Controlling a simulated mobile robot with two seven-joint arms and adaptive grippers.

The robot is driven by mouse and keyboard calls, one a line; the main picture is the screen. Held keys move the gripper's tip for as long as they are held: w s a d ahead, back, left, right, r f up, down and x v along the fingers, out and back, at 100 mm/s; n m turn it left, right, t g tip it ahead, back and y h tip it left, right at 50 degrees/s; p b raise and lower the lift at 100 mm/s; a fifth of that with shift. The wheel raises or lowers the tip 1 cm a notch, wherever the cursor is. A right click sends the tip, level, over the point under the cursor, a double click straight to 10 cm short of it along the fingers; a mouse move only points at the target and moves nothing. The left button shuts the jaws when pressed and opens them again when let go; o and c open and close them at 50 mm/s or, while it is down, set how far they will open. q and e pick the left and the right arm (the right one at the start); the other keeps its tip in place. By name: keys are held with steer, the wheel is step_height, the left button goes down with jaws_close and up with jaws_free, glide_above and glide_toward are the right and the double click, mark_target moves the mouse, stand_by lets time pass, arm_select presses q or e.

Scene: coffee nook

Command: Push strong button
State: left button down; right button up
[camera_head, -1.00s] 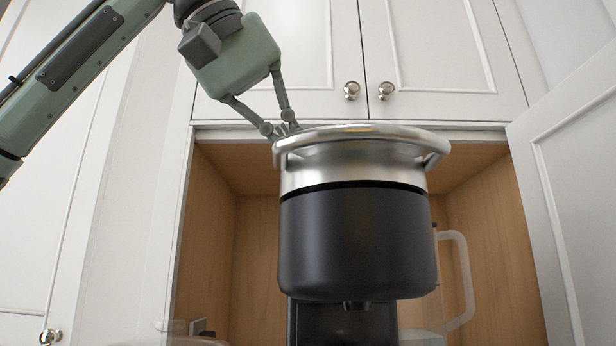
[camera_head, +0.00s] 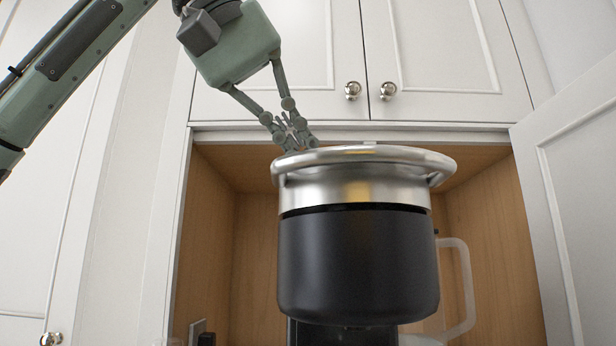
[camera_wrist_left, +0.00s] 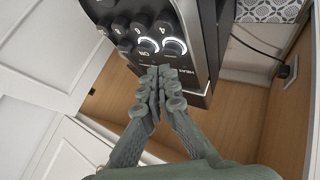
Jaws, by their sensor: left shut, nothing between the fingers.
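I cannot read which button is strong. My left gripper (camera_head: 293,133) is shut and empty behind the top rim. In the wrist view its fingertips (camera_wrist_left: 160,74) are close to the panel below the lit buttons; contact is unclear. My right gripper is out of view.
A clear jug handle (camera_head: 466,290) shows behind the coffee maker. The wooden cabinet (camera_head: 255,230) surrounds it, with an open white door (camera_head: 575,190) at right and closed doors above. A black cord (camera_wrist_left: 255,45) runs to a wall outlet (camera_wrist_left: 290,70).

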arm_select(q)
step_height(320, 180, up, 3)
steer(key=p, duration=0.2)
steer(key=shift+f+p, duration=0.15)
steer(key=shift+p, duration=0.25)
steer(key=shift+r+p, duration=0.4)
steer(key=shift+r, duration=0.7)
